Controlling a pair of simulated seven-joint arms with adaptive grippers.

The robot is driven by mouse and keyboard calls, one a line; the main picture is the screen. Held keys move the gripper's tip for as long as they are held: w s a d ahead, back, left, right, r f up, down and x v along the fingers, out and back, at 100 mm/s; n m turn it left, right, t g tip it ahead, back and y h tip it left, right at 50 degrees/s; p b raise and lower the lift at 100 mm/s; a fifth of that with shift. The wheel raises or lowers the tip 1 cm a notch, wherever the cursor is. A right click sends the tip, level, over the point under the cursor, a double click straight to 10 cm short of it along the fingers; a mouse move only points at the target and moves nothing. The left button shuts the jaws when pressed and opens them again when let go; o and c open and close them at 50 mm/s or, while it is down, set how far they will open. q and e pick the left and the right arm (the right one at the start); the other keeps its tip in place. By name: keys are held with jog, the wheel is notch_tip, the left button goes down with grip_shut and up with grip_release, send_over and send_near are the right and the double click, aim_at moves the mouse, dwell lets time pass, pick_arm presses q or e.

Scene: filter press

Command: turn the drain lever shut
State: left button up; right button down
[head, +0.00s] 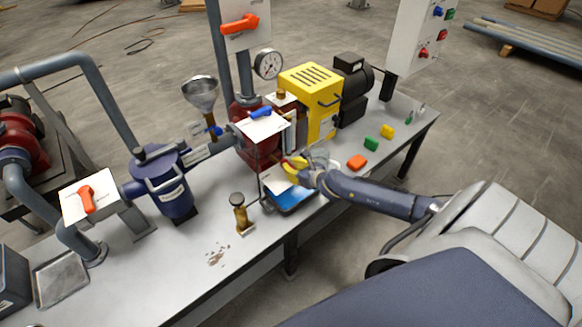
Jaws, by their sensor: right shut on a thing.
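A yellow lever (291,169), which looks like the drain lever, sits low on the front of the red housing, in front of a small pale plate (274,181). My right gripper (305,168) reaches in from the right and is shut on this lever. The fingers and wrist hide part of the lever, so its exact angle is hard to tell. A tray with blue in it (290,200) stands on the bench just below. My left gripper is not in view.
A yellow guard (312,90) and red housing (254,148) stand behind the gripper. Orange (357,161), green (371,144) and yellow (387,131) blocks lie to its right. A brass-coloured fitting (240,212) stands front left.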

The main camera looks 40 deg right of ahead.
jog(key=c, duration=1.3)
grip_release()
jog(key=shift+v, duration=6)
